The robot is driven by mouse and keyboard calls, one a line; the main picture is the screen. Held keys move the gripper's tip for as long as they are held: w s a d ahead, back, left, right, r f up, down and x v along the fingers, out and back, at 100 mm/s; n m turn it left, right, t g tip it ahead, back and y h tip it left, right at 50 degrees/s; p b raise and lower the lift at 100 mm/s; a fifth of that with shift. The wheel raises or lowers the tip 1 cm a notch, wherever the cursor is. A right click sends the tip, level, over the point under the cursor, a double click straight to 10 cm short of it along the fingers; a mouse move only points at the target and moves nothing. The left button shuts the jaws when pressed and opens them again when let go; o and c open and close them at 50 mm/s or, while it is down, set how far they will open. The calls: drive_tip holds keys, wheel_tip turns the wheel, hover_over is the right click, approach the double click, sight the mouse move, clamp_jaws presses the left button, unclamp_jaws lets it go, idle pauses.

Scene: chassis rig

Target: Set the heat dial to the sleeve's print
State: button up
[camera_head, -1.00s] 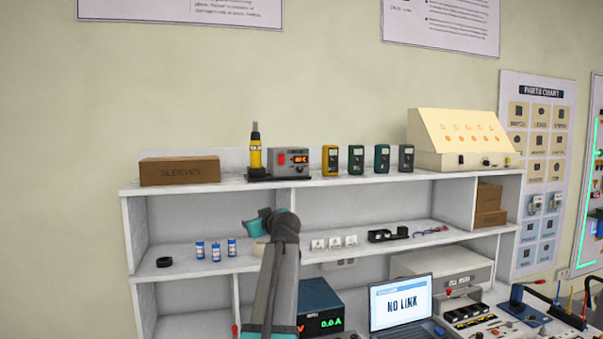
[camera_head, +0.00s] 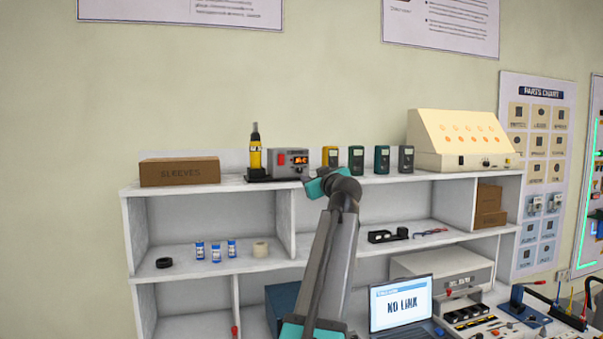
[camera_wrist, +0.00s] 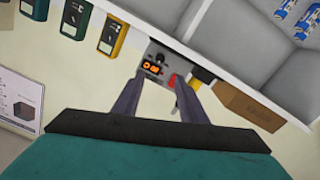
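The heat station is a grey box (camera_head: 288,154) on the top shelf. It has a red switch, a small lit orange display (camera_wrist: 152,66) and a dark round dial (camera_wrist: 160,58). The display digits are too small to read surely. A yellow hot-air tool (camera_head: 255,158) stands upright beside it. The brown box lettered SLEEVES (camera_head: 180,172) is further left; no print beyond that word is legible. My gripper (camera_wrist: 161,80) is open and empty, its fingers apart with the station showing between them. In the head view my gripper (camera_head: 320,184) is at the shelf's front edge, just right of the station.
Several handheld meters (camera_head: 356,159) stand right of the station, close to my gripper. A cream sloped console (camera_head: 460,135) is further right. The shelf below holds blue cylinders (camera_head: 216,252) and a tape roll (camera_head: 261,248). A laptop (camera_head: 402,305) reads NO LINK.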

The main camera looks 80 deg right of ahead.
sight(300, 170)
drive_tip(key=p+x, duration=0.3)
drive_tip(key=x, duration=0.9)
drive_tip(key=shift+d+r+p, duration=0.1)
drive_tip(key=shift+p, duration=0.3)
drive_tip(key=shift+x, duration=0.8)
clamp_jaws()
